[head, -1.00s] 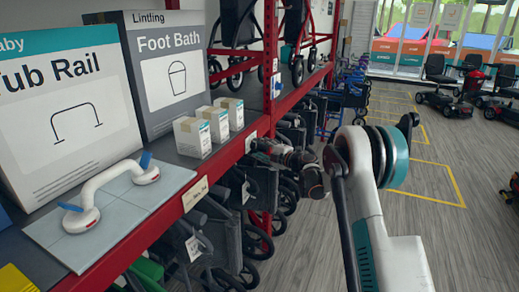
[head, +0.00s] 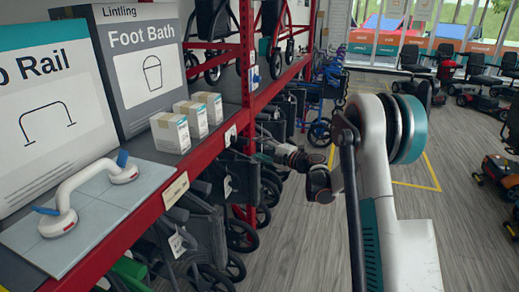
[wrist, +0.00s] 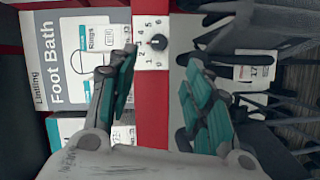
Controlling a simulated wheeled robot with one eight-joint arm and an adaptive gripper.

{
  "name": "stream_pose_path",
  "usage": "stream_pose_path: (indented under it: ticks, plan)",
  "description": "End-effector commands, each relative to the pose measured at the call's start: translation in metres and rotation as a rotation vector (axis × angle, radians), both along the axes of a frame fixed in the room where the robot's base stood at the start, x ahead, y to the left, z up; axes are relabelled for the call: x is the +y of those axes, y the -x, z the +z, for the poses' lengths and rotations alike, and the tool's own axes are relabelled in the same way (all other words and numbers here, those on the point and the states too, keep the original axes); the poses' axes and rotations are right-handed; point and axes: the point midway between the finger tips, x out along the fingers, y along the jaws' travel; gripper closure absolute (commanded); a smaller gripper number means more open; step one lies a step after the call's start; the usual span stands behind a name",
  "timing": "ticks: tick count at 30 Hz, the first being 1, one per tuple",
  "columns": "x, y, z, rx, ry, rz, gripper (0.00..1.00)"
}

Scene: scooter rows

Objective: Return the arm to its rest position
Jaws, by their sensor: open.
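My arm shows in the head view, with its pale upper link and teal-ringed joint at right of centre. The forearm reaches left toward the red shelf edge. My gripper (head: 262,148) is small and dark there, close to the shelf front. In the wrist view my gripper (wrist: 160,60) has its two teal-padded fingers spread apart, with nothing between them. Beyond the fingers is a white dial plate (wrist: 152,42) with a dark knob and numbers, on the red shelf edge. The plate also shows in the head view (head: 231,135).
The red-edged shelf (head: 146,220) holds a Foot Bath box (head: 150,60), a rail box (head: 45,120), small cartons (head: 171,132) and a white grab bar (head: 85,185) on a tile. Folded wheelchairs (head: 205,235) stand below. Scooters (head: 500,172) stand at right; grey floor (head: 300,245) is open between.

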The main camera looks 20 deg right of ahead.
Motion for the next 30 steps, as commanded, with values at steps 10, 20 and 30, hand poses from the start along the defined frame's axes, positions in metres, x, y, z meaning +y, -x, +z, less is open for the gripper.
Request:
stream_pose_path:
  ticks: [10,20,30]
  plan:
    - [-0.002,0.005,0.088,-0.061,-0.125,-0.137,0.54]
    - [-0.025,0.054,0.212,-0.080,-0.400,-0.442,0.54]
    - [-0.045,0.147,0.247,0.065,-0.665,-0.740,0.54]
